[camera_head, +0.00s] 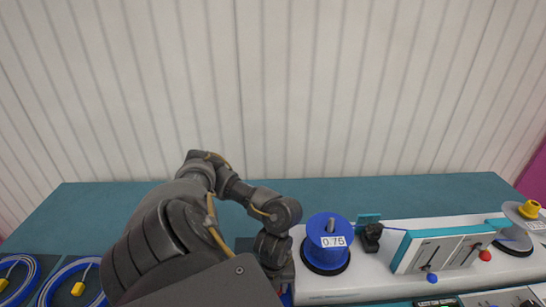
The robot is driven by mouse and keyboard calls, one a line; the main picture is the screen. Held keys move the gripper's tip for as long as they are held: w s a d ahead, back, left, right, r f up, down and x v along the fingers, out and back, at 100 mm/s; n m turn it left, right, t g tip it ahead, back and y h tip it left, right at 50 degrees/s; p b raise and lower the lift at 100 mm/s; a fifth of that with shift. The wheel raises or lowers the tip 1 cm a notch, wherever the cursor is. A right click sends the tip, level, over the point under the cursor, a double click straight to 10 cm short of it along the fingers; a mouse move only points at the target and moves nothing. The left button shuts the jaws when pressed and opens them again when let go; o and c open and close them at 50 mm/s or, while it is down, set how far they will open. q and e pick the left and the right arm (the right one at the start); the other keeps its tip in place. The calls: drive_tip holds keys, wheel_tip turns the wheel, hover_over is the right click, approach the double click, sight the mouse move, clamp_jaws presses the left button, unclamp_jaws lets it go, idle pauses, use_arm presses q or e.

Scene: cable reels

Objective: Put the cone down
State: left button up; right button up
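No cone can be made out for certain. A small yellow piece (529,209) on a pale disc at the far right may be a cone, but it is too small to tell. My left gripper (276,265) points down at the left end of the white machine, just left of the blue spool (328,243) marked 0.75. Its fingertips are hidden by my own arm, so whether it is open or holds anything does not show. My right gripper is not in view.
The white machine base (330,286) carries the spool, a black guide (371,237) and a teal-edged panel (442,251) with blue and red knobs. Blue cable coils (18,275) with yellow tags lie at the left. The teal table (90,215) is clear at the back left.

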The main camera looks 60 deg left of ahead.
use_arm(q)
drive_tip(key=shift+f, duration=0.15)
drive_tip(key=o, duration=1)
wheel_tip(320, 180, up, 12)
drive_tip(key=p, duration=0.7)
